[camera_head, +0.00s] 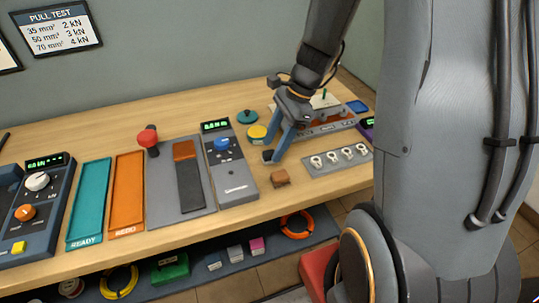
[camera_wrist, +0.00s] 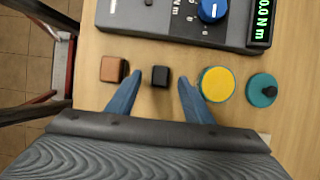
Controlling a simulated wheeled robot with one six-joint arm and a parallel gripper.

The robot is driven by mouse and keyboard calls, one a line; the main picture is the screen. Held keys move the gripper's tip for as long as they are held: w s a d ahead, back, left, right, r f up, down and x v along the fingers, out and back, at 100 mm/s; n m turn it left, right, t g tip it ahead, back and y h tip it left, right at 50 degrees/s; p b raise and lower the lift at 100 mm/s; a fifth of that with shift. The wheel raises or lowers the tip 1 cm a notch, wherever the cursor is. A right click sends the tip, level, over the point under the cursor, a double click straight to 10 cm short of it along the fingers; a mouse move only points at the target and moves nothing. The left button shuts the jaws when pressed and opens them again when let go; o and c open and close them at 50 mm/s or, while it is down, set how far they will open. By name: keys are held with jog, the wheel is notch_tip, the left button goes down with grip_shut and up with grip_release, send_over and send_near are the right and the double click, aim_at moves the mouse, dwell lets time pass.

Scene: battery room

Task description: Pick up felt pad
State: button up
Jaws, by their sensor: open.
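My gripper (camera_head: 271,150) reaches down over the workbench, its blue fingers apart; they also show in the wrist view (camera_wrist: 160,80). A small black block (camera_wrist: 160,76) lies between the fingertips in the wrist view, with a gap on each side. I cannot tell for certain whether this block is the felt pad. A brown block (camera_wrist: 113,69) sits just left of the left finger, and shows in the head view (camera_head: 280,178). A yellow disc (camera_wrist: 217,84) is just right of the right finger. The gripper holds nothing.
A teal disc with a dark knob (camera_wrist: 262,89) lies beyond the yellow disc. A grey tester with a blue dial (camera_head: 230,165) stands close by. A grey plate with several metal lugs (camera_head: 338,160) lies to the right. The bench's front edge is near the brown block.

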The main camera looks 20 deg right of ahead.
aim_at(272, 152)
jog(key=shift+x, duration=1.05)
jog(key=c, duration=1.1)
notch_tip(272, 152, up, 10)
jog(key=shift+r+b, duration=0.1)
jog(key=shift+b, duration=0.3)
jog(key=o, duration=0.4)
jog(key=c, duration=0.3)
